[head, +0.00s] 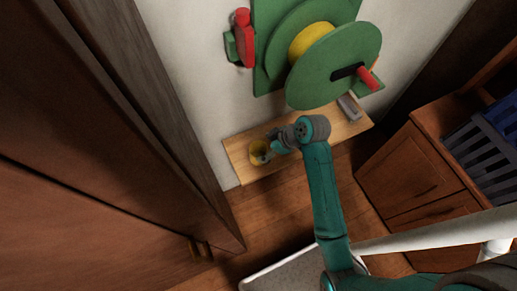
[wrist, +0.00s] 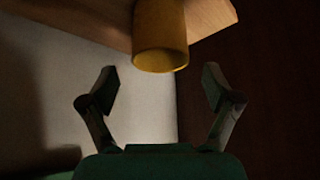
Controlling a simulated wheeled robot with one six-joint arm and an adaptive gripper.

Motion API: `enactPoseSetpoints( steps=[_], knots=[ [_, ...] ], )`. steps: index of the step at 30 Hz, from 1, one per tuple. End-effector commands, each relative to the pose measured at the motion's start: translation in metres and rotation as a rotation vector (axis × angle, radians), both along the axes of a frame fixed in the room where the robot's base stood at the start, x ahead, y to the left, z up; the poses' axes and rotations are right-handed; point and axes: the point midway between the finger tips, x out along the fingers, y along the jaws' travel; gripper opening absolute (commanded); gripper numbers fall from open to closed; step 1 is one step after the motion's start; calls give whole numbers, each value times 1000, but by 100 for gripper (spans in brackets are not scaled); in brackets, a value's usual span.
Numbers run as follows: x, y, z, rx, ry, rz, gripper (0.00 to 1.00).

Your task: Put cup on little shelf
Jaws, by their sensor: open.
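A yellow cup (head: 257,148) is at the left end of the little wooden shelf (head: 338,127) in the head view. In the wrist view the cup (wrist: 160,38) is at the top centre, against the shelf board (wrist: 90,22); it appears to touch the board. My gripper (head: 267,154) is right beside the cup in the head view and partly covers it. In the wrist view my gripper (wrist: 160,85) has its two fingers spread wide, with nothing between them. The cup lies just past the fingertips, apart from both fingers.
A green hose reel (head: 335,65) with a yellow core hangs on the wall above the shelf. A small grey object (head: 349,107) lies at the shelf's right end. A wooden cabinet (head: 417,173) stands at right, and tall wooden doors (head: 90,130) at left.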

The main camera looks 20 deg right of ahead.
Motion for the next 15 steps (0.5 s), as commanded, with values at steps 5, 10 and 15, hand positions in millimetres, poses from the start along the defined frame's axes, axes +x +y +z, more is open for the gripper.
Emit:
enactPoseSetpoints(
  steps=[5, 10, 15],
  knots=[
    [-11, -12, 25, -1, -1, -2, 89],
    [-18, -18, 38, 0, 0, -1, 89],
    [-19, -19, 41, 0, 0, 0, 89]
  ],
)
